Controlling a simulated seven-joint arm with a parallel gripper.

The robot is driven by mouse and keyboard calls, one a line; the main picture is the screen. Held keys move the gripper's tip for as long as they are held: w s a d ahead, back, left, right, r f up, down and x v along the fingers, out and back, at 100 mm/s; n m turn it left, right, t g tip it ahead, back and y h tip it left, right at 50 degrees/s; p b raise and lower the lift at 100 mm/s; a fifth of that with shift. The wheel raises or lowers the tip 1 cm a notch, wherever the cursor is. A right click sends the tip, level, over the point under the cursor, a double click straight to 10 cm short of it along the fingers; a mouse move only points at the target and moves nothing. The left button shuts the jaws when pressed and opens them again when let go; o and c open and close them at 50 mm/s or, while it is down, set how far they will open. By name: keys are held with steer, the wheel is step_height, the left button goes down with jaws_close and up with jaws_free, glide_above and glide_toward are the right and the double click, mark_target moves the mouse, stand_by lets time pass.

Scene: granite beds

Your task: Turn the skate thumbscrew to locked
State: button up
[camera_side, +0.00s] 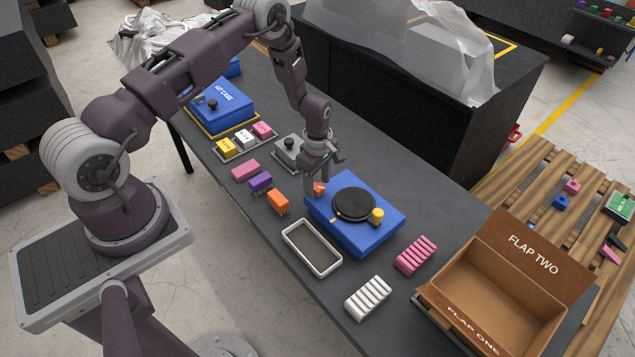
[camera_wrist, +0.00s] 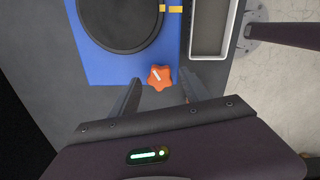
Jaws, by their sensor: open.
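The skate is a blue block (camera_side: 380,235) with a round black disc (camera_side: 353,204) on top and a yellow knob (camera_side: 377,215) at its right corner. The thumbscrew (camera_side: 319,188) is an orange lobed knob at the block's left end. In the wrist view the thumbscrew (camera_wrist: 159,78) carries a white line slanting from upper left to lower right. A yellow mark (camera_wrist: 176,9) shows at the top edge there. My gripper (camera_side: 325,180) is open at the thumbscrew. In the wrist view its two fingers (camera_wrist: 160,88) sit apart, one on each side of the thumbscrew, not visibly touching it.
A white-rimmed tray (camera_side: 296,228) lies beside the blue block. Pink (camera_side: 416,256) and white (camera_side: 368,298) ribbed blocks and an open cardboard box (camera_side: 467,323) stand to the right. An orange block (camera_side: 278,202) and a grey block with a black knob (camera_side: 288,150) lie to the left.

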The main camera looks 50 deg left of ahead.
steer(key=shift+f, duration=0.15)
jaws_close()
